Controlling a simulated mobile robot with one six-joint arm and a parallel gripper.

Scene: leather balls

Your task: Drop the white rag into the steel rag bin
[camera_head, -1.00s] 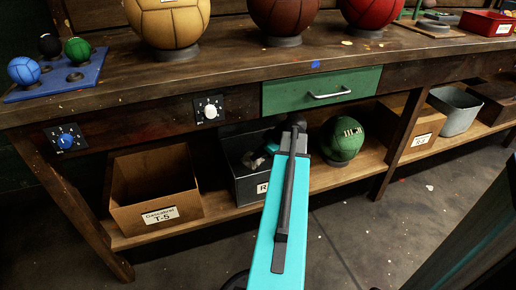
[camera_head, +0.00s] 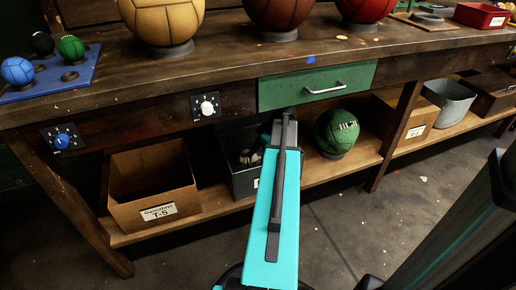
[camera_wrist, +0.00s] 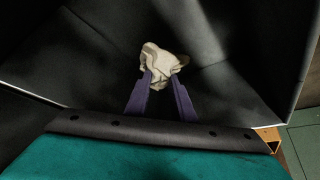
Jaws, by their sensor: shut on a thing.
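My gripper (camera_wrist: 161,79) has two purple fingers, shut on the crumpled white rag (camera_wrist: 163,58) in the wrist view. The rag sticks out beyond the fingertips. Around and below it are the dark inner walls of a bin (camera_wrist: 235,75), with a pale rim edge at the left. In the head view a dark metal bin (camera_head: 243,183) stands on the lower shelf, its label mostly hidden by my teal arm. My arm reaches to this bin, and the gripper and rag cannot be made out clearly there. Another grey metal tub (camera_head: 448,103) stands farther right on the shelf.
A cardboard box (camera_head: 160,212) labelled T-5 stands left of the dark bin. A green ball (camera_head: 336,133) sits to its right. A green drawer (camera_head: 285,90) and the bench top (camera_head: 235,55) overhang the shelf closely. Large balls stand on the bench.

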